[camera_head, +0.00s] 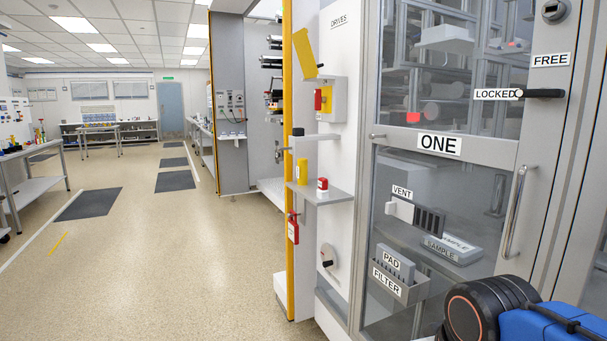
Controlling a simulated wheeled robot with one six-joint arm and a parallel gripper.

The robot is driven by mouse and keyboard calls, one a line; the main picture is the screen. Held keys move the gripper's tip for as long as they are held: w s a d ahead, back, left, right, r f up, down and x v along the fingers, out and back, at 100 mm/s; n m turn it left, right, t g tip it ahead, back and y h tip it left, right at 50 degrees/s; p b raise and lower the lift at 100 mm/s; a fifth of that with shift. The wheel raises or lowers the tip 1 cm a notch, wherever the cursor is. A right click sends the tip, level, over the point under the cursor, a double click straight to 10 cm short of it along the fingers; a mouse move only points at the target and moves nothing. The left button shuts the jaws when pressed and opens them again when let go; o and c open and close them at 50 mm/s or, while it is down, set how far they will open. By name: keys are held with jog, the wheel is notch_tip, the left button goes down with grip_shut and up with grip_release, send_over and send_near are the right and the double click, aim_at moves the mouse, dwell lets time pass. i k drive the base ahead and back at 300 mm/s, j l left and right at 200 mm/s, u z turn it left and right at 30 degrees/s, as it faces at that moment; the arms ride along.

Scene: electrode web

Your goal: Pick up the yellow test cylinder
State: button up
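A small yellow cylinder (302,172) stands upright on a grey wall shelf (328,197), left of the cabinet door. It is near the shelf's left end, beside the yellow edge post. My gripper is not in view. Only a black and blue part of my arm shows at the bottom right, well apart from the cylinder.
The glazed door labelled ONE (440,144) fills the right, with a long vertical handle (516,211) and a black lever (540,93). A red tag (293,228) hangs below the shelf. A yellow flap (305,52) sticks out above. Open floor (170,260) lies left.

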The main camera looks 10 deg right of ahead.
aim_at(302, 169)
jog(key=i+j, duration=0.8)
jog(key=i+j+z, duration=0.15)
jog(key=i+j, duration=0.7)
jog(key=i+l, duration=0.05)
